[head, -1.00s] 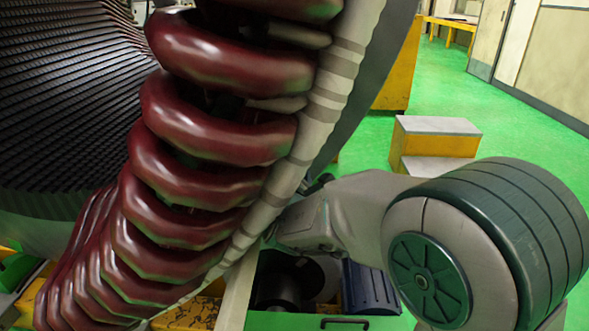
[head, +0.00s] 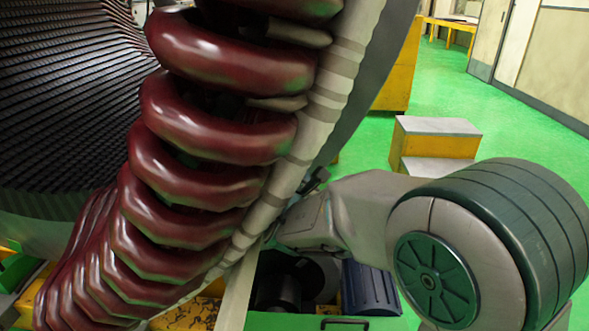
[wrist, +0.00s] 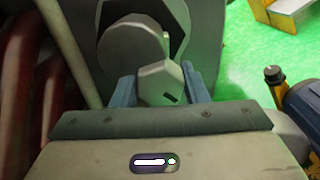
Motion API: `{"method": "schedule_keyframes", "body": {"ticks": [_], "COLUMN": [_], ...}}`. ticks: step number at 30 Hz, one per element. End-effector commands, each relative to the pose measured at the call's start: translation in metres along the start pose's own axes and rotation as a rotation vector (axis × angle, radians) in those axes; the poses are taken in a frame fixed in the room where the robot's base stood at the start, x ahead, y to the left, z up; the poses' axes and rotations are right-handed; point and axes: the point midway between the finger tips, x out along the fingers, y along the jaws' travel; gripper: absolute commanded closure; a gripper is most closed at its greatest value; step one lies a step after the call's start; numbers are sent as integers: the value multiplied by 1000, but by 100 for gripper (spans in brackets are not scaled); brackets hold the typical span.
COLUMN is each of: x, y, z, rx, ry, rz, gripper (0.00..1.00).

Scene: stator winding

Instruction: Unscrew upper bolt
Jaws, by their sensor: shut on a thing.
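In the wrist view a light grey bolt (wrist: 160,84) with a faceted head sits between the two blue fingers of my gripper (wrist: 163,78). The fingers are shut on the bolt, one on each side. A larger round grey part (wrist: 130,45) lies just behind the bolt, in front of a dark opening in a grey plate. The bolt's thread is hidden, and I cannot tell how far it is out. In the head view the bolt is not visible. The fingers cannot be made out there, beside the stator's pale edge.
The stator's dark red coils (head: 215,125) and pale wrapped ring (head: 320,115) fill the left and middle of the head view, close to my arm. A yellow step with a grey top (head: 438,126) stands behind my arm. Green floor (head: 525,130) is clear at the right.

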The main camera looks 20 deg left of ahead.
Motion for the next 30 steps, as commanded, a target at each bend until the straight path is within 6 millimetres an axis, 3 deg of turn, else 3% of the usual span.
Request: {"method": "schedule_keyframes", "body": {"ticks": [15, 30], "x": [0, 0], "y": [0, 1], "z": [0, 0], "rx": [-374, -489], "ry": [-1, 0], "rz": [0, 1], "gripper": [82, 82]}}
